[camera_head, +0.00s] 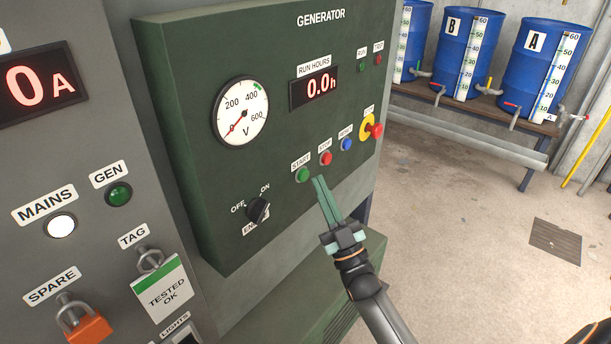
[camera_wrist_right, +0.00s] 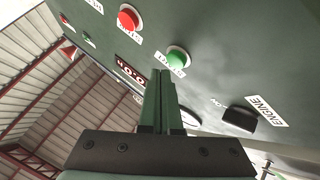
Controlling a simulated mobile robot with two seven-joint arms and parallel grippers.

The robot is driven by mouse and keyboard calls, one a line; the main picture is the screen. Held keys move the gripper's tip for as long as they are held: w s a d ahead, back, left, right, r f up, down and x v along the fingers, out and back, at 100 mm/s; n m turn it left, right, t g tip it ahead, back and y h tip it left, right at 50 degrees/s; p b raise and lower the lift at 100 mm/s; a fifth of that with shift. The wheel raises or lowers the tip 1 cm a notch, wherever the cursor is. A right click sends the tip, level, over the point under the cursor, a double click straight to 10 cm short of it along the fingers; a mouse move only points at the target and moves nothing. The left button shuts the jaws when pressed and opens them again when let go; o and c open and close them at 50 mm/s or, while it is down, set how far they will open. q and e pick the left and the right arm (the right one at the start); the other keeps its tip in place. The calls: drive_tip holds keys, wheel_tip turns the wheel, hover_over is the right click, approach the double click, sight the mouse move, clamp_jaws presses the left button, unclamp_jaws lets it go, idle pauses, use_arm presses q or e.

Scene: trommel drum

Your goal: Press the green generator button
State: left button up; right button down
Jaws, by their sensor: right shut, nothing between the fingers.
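The green START button (camera_head: 302,174) sits on the dark green generator panel (camera_head: 200,120), below the run-hours display. My right gripper (camera_head: 317,180) is shut and empty, its fingertips just to the right of and below the button in the head view. In the right wrist view the green button (camera_wrist_right: 178,59) shows just beyond the fingertips (camera_wrist_right: 162,74), beside its START label. I cannot tell whether the tips touch the panel; they look apart from the button. My left gripper is not in view.
Beside START are a red STOP button (camera_head: 325,158), a blue button (camera_head: 347,144) and a red emergency stop (camera_head: 376,131) on yellow. The black engine switch (camera_head: 257,209) is lower left. A mains panel (camera_head: 60,150) stands at left. Blue barrels (camera_head: 465,50) line the back; open floor lies right.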

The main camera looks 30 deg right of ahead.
drive_tip(key=shift+w, duration=0.1)
drive_tip(key=shift+w+a, duration=0.2)
drive_tip(key=shift+w, duration=0.1)
drive_tip(key=shift+w+a+b, duration=0.15)
drive_tip(key=shift+w+b, duration=0.25)
idle(0.7)
drive_tip(key=shift+s, duration=0.15)
drive_tip(key=shift+s+d+p, duration=0.35)
drive_tip(key=shift+s+p, duration=0.05)
drive_tip(key=shift+s, duration=0.3)
drive_tip(key=shift+s, duration=0.1)
drive_tip(key=s, duration=0.1)
drive_tip(key=s+d+p, duration=0.1)
drive_tip(key=s, duration=0.1)
drive_tip(key=s+d, duration=0.1)
drive_tip(key=shift+s+p, duration=0.2)
drive_tip(key=shift+p, duration=0.2)
